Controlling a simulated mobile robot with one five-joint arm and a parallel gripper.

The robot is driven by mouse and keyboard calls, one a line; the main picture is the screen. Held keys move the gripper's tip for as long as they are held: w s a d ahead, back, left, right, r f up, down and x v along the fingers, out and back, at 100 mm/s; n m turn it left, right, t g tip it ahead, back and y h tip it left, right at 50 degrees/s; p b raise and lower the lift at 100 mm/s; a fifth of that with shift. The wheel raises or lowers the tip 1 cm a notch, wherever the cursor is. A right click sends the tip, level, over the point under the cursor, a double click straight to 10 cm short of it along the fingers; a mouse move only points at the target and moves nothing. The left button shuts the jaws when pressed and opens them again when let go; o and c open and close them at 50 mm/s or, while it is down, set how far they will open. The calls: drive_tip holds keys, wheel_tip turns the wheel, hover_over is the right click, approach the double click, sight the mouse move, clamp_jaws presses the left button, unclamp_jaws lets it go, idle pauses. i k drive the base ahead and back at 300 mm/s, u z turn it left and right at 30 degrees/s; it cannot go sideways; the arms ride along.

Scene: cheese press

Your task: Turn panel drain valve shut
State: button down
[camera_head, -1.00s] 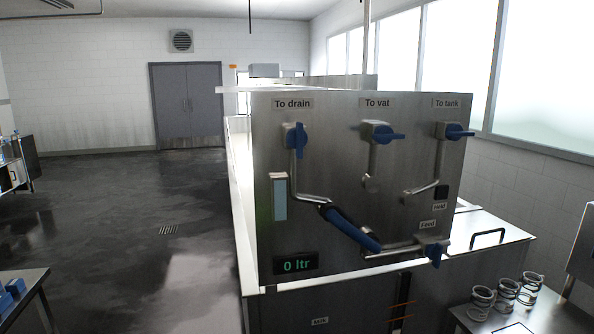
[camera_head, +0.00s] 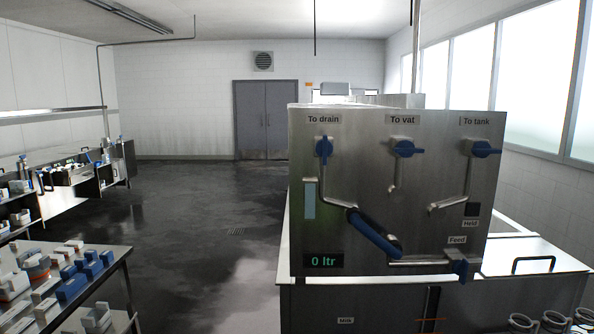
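A steel valve panel (camera_head: 350,190) stands right of centre. Its drain valve (camera_head: 323,149), under the "To drain" label (camera_head: 323,119), has a blue handle pointing up and down, in line with the pipe below it. The vat valve (camera_head: 404,149) and the tank valve (camera_head: 483,150) have blue handles lying sideways, across their pipes. A blue hose (camera_head: 374,236) links the drain pipe to the feed pipe, where the feed valve (camera_head: 461,266) has a blue handle pointing down. The display (camera_head: 322,261) reads 0 ltr. My gripper is not in view.
The panel stands on a steel vat or bench (camera_head: 340,310). A table (camera_head: 120,258) with blue and white boxes is at lower left, with shelves (camera_head: 90,170) behind it. The dark floor (camera_head: 200,230) between is clear up to the grey doors (camera_head: 265,118).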

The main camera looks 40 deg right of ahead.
sight(324, 148)
drive_tip(key=u, duration=0.2)
drive_tip(key=i, duration=1)
drive_tip(key=u, duration=0.05)
